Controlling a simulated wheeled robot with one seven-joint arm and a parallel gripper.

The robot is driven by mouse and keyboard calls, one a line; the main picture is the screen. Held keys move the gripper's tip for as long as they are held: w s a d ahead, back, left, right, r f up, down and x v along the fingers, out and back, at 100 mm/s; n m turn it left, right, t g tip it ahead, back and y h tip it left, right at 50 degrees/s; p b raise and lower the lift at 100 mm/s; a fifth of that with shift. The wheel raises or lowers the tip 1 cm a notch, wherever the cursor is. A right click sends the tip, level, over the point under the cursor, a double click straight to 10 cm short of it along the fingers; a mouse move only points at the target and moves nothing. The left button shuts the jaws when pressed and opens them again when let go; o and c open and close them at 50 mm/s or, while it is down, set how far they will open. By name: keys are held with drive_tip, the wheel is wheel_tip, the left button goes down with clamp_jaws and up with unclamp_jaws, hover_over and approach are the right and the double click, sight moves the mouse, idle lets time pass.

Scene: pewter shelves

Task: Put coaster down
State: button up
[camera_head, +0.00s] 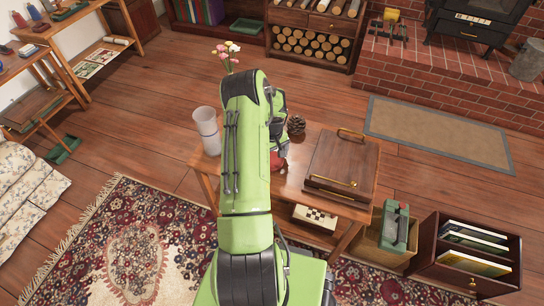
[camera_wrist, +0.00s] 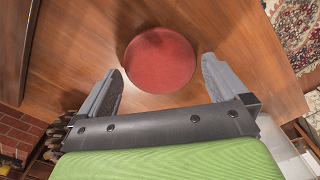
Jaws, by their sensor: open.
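The coaster (camera_wrist: 159,60) is a round red disc lying flat on the wooden table (camera_wrist: 85,55) in the wrist view. My gripper (camera_wrist: 160,82) is open, with one finger to each side of the coaster and a gap between each finger and its edge. In the head view only a small red part of the coaster (camera_head: 277,160) shows beside my green arm. My gripper's fingers are hidden there behind the arm.
On the table stand a pale cup-like vessel (camera_head: 207,130) at the left, a pine cone (camera_head: 296,125) and a wooden box (camera_head: 343,165) at the right. Pink and white flowers (camera_head: 228,52) rise behind my arm. A small bookcase (camera_head: 465,255) stands right of the table.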

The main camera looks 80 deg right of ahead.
sight(272, 160)
wheel_tip(272, 160, up, 11)
drive_tip(key=p, duration=0.2)
drive_tip(key=w+a+r+n+t+h, duration=0.1)
drive_tip(key=w+a+r+n+t, duration=0.15)
drive_tip(key=w+a+r, duration=1.6)
drive_tip(key=s+a+r+n+t, duration=0.15)
drive_tip(key=a+r, duration=0.25)
drive_tip(key=a, duration=0.6)
drive_tip(key=s+a+r+n, duration=0.1)
drive_tip(key=a+r+n, duration=0.3)
drive_tip(key=a, duration=0.6)
drive_tip(key=s+a+t+y, duration=0.1)
drive_tip(key=s+a, duration=0.6)
drive_tip(key=s, duration=0.1)
drive_tip(key=shift+r+n+t, duration=0.3)
drive_tip(key=shift+r+n, duration=0.05)
drive_tip(key=shift+n, duration=0.05)
